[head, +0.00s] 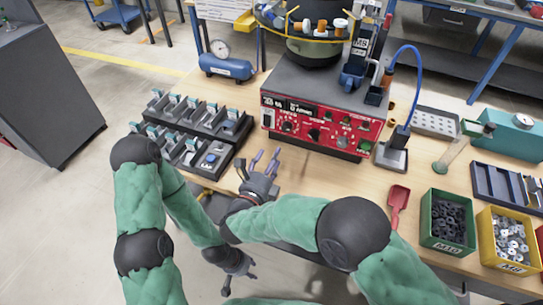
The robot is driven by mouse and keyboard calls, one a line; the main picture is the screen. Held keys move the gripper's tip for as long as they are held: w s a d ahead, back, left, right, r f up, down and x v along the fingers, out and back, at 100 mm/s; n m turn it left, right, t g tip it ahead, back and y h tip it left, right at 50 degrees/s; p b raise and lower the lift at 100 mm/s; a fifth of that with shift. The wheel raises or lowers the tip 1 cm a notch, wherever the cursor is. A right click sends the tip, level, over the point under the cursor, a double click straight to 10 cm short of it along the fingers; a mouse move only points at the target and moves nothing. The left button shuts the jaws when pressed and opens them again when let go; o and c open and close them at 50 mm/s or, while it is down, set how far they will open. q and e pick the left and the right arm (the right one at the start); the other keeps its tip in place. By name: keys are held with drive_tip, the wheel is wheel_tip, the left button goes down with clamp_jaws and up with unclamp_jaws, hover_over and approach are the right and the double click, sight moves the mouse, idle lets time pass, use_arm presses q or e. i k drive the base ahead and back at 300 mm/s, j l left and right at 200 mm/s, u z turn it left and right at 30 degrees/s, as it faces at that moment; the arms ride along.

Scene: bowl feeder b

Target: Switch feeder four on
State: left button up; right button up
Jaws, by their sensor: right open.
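A red control panel (325,131) with a small dark display, knobs and buttons is on the front of the grey bowl feeder base (318,85). Its lettering is too small for me to read surely, and I cannot make out a number four on it. My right gripper (265,160) is open and empty, in front of the panel's lower left corner and apart from it. My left gripper (239,284) hangs low at the table's front edge, far from the panel; its fingers look apart and empty.
A dark rack (217,160) with several compartments stands left of my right gripper. A blue tank with a gauge (226,67) is behind it. Right of the panel are a blue-cabled device (391,157), a red scoop (398,203), a green bin (447,220) and a yellow bin (508,241).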

sight(267, 119)
drive_tip(key=k+j, duration=0.25)
drive_tip(key=k, duration=0.25)
drive_tip(key=k+j, duration=0.2)
drive_tip(key=k, duration=0.25)
